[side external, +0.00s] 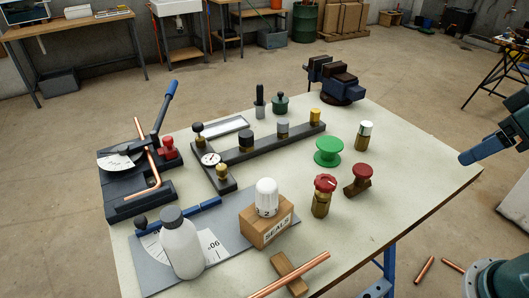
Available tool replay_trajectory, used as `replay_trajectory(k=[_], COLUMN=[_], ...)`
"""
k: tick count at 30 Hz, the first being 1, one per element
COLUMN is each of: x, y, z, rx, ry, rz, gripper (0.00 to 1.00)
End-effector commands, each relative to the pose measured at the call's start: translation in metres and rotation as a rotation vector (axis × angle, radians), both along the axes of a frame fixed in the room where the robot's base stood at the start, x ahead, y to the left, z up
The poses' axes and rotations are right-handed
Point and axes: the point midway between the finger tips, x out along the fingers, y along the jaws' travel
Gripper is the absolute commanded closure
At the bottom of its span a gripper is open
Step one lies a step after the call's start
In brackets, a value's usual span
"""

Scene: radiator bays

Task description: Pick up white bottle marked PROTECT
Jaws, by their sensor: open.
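A white bottle (181,250) with a grey cap stands upright on a grey mat (145,285) at the front left of the bench. No PROTECT marking can be read on the side that shows. What appears to be my gripper (478,152), with blue finger parts, enters at the right edge, partly cut off by the frame. It is open and empty, far to the right of the bottle and apart from it.
A SEALS box (265,227) with a white knob (267,197) stands right of the bottle. A blue-handled bender (140,170), black manifold (265,145), green handwheel (328,151), red-topped valves (323,195) and copper pipe (290,275) share the bench (400,170). Its right part is clear.

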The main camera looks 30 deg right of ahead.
Motion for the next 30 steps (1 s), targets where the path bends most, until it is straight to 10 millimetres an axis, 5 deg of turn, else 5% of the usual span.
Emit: replay_trajectory(k=[17, 30], x=[0.006, 0.074], y=[0.002, 0.039], z=[0.005, 0.055], rx=[0.0, -0.009], ry=[0.005, 0.069], rz=[0.011, 0.136], gripper=[0.35, 0.35])
